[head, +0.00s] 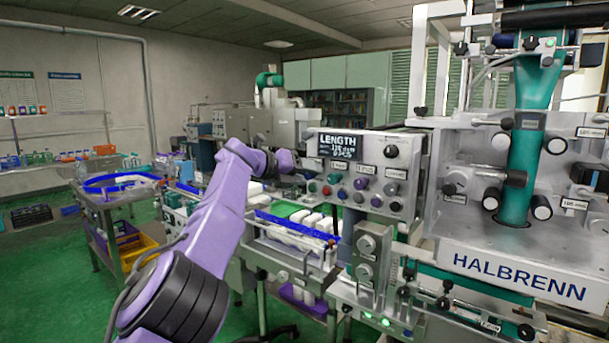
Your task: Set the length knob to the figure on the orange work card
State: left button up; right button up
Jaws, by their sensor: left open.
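The control panel (400,195) has a dark display (340,146) headed LENGTH, with smaller figures too small to read surely. A black knob (391,151) sits right of the display, and several small knobs and coloured buttons sit below. I cannot tell which is the length knob, as the labels are too small. My left gripper (293,163) is open, just left of the display, apart from the black knob; its fingertips are small and hard to make out. I cannot make out an orange work card. My right gripper is out of view.
The large HALBRENN machine (519,278) with a green sleeve tube (520,120) fills the right. A trolley (112,205) stands left. Green floor is open at lower left.

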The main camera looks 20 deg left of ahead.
pick_arm(q)
jog(key=shift+s+a+b, duration=0.2)
jog(key=shift+b, duration=0.15)
jog(key=b+v, duration=0.4)
jog(key=v, duration=0.6)
